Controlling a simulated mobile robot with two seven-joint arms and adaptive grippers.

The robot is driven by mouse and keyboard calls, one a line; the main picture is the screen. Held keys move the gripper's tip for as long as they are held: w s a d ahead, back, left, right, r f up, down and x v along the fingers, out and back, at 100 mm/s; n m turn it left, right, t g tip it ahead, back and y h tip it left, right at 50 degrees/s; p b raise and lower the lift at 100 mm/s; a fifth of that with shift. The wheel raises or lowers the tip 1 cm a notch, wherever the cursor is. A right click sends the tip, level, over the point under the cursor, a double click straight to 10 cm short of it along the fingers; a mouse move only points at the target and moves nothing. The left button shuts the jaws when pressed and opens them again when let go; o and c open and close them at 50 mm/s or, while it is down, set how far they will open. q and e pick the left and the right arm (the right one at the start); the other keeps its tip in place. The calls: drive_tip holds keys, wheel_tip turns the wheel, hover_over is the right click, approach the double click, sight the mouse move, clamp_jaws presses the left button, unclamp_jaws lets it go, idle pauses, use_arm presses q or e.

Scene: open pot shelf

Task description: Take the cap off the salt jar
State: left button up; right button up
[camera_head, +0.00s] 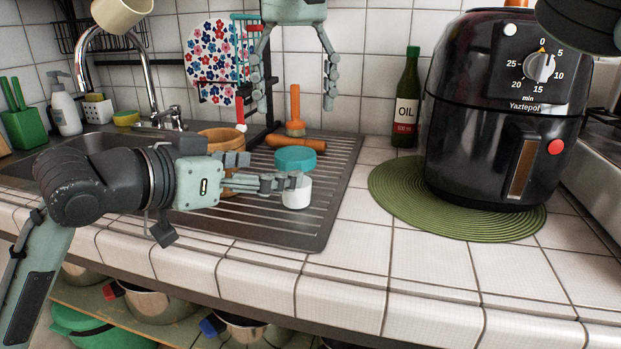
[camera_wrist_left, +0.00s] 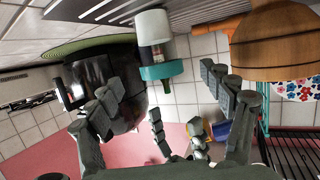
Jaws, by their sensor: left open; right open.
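The salt jar (camera_head: 297,195) stands on the ridged drainboard, with a white lower part and a wider teal cap (camera_head: 295,157) on top. The left wrist view shows it upside down, with a clear band between the white part (camera_wrist_left: 153,24) and the teal cap (camera_wrist_left: 160,71). My left gripper (camera_head: 292,183) comes in from the left at the jar's upper part, below the cap. It is open, and I cannot tell if it touches the jar. My right gripper (camera_head: 296,97) points down above and behind the jar, open and empty.
A brown pot (camera_head: 222,135) stands behind my left gripper. An oil bottle (camera_head: 407,100) and a black air fryer (camera_head: 490,120) on a green mat (camera_head: 395,205) are to the right. The tiled counter's front is clear.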

sight(283, 167)
use_arm(q)
drive_tip(key=shift+x, duration=3.75)
use_arm(e)
drive_tip(key=shift+s+a, duration=0.1)
